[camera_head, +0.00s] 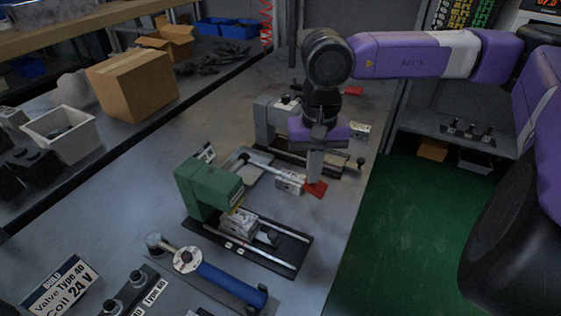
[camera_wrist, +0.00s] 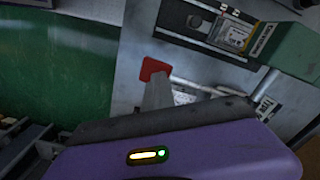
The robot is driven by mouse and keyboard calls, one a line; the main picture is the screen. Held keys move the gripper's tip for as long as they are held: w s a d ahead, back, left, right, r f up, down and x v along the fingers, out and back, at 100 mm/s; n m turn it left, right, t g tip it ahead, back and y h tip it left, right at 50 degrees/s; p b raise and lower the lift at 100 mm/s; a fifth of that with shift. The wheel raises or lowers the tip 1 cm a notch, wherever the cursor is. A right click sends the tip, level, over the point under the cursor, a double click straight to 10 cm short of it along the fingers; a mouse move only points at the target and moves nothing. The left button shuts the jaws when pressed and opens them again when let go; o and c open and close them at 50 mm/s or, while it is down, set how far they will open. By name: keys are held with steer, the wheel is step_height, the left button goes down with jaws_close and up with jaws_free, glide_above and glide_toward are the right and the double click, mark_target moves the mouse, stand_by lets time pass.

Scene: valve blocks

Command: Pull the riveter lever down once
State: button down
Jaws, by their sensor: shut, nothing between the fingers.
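A green riveter-like machine (camera_head: 210,192) stands on a black base with rails, with a silver block (camera_head: 239,222) under its head; the green head also shows at the upper right of the wrist view (camera_wrist: 288,50). A silver rod with a knob (camera_head: 258,164) runs behind it toward a labelled block (camera_head: 289,182); I cannot tell if this is the lever. My gripper (camera_head: 315,180) points down, shut and empty, right of that block. A flat red piece (camera_head: 317,190) is by its fingertips; it also shows in the wrist view (camera_wrist: 154,68). Whether they touch is unclear.
A grey machine (camera_head: 266,122) on a black base stands behind my gripper. A blue-handled tool (camera_head: 230,284) lies at the front. A cardboard box (camera_head: 133,84) and a white bin (camera_head: 62,134) are on the left bench. Green floor (camera_head: 420,225) lies right of the table edge.

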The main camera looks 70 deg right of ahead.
mark_target(311, 191)
steer(key=shift+f+b, duration=3.1)
steer(key=shift+b, duration=0.05)
step_height(311, 191, up, 18)
steer(key=p, duration=0.9)
steer(key=shift+f, duration=0.15)
